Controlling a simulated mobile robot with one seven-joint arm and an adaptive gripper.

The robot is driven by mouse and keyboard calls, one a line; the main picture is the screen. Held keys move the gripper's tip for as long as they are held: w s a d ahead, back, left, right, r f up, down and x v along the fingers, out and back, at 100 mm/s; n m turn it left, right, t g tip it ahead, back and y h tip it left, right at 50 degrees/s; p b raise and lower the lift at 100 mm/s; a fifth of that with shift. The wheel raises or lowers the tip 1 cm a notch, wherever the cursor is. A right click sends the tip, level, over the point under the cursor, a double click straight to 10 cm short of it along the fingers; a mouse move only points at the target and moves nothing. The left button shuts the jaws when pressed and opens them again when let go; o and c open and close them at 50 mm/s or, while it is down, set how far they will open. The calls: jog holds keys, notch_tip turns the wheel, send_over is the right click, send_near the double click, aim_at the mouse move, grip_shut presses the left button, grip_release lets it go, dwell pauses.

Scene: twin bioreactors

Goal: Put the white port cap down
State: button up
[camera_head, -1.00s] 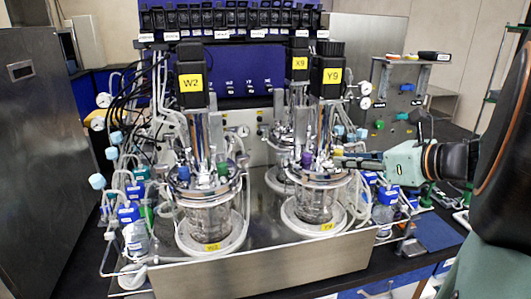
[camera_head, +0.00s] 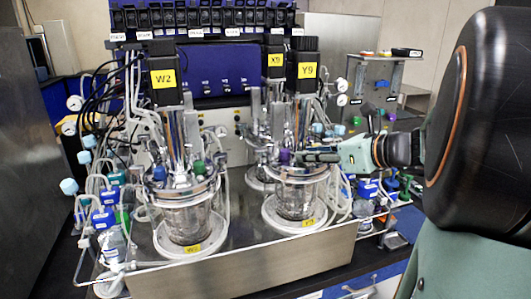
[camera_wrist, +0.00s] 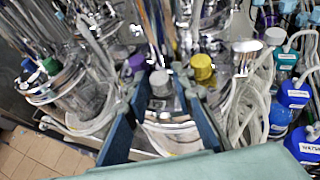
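The white port cap (camera_wrist: 160,82) looks pale grey-white in the wrist view. It sits between my fingertips, with a narrow gap visible on each side, and seems to be above the headplate of the Y9 vessel. My gripper (camera_wrist: 160,88) is open around it; its two blue-grey fingers reach in from below. In the head view my gripper (camera_head: 308,157) points left at the top of the Y9 vessel (camera_head: 296,200). The white cap cannot be made out there. Whether it touches the headplate is unclear.
A purple cap (camera_wrist: 137,62) and a yellow cap (camera_wrist: 203,68) flank the white one closely. The W2 vessel (camera_head: 187,222) stands to the left. The steel tray's front wall (camera_head: 250,262) borders the dark bench.

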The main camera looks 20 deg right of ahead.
jog(key=shift+o, duration=0.9)
jog(key=shift+r, duration=0.15)
jog(key=p+v, duration=0.5)
jog(key=v, duration=0.7)
